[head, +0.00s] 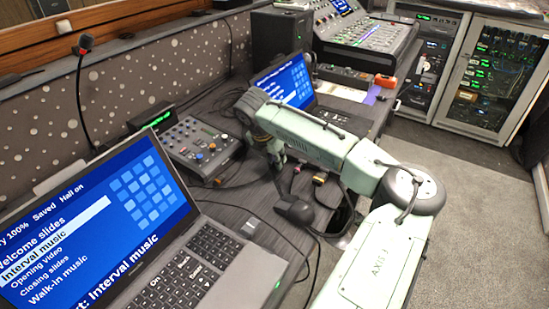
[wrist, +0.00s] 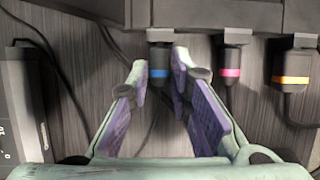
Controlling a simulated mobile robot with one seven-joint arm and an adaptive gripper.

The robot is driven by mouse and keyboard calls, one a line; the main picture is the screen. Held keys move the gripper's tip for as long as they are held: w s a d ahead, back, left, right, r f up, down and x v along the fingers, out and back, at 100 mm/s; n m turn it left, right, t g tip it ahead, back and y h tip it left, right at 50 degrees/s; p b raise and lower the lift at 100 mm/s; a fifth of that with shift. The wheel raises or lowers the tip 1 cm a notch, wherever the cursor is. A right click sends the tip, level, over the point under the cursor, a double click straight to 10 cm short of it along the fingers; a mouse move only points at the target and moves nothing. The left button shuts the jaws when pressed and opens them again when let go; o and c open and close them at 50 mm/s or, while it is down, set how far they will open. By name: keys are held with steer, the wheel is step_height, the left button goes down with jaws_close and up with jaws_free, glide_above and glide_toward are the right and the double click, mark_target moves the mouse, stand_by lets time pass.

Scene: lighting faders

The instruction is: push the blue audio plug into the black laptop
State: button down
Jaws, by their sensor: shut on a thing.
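In the wrist view, the blue audio plug (wrist: 158,73), black with a blue band, sits between the fingertips of my gripper (wrist: 159,84), which is shut on it. Its black top end meets the edge of a dark body (wrist: 190,14), which looks like the side of the black laptop. I cannot tell how deep the plug sits. In the head view, the black laptop (head: 318,113) with a blue screen stands beyond my arm.
A pink-banded plug (wrist: 231,72) and an orange-banded plug (wrist: 291,80) stand to the right along the same edge. Loose cables cross the desk. A small mixer (head: 198,145) and a grey laptop (head: 185,265) are on the left.

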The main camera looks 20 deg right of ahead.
steer(key=shift+w+d+r+p, duration=0.1)
steer(key=shift+w+d+p, duration=0.15)
steer(key=shift+p, duration=0.15)
stand_by(0.8)
steer(key=c, duration=1.4)
jaws_free()
steer(key=shift+s, duration=0.1)
steer(key=shift+a, duration=0.1)
steer(key=v, duration=1.1)
steer(key=shift+r, duration=0.4)
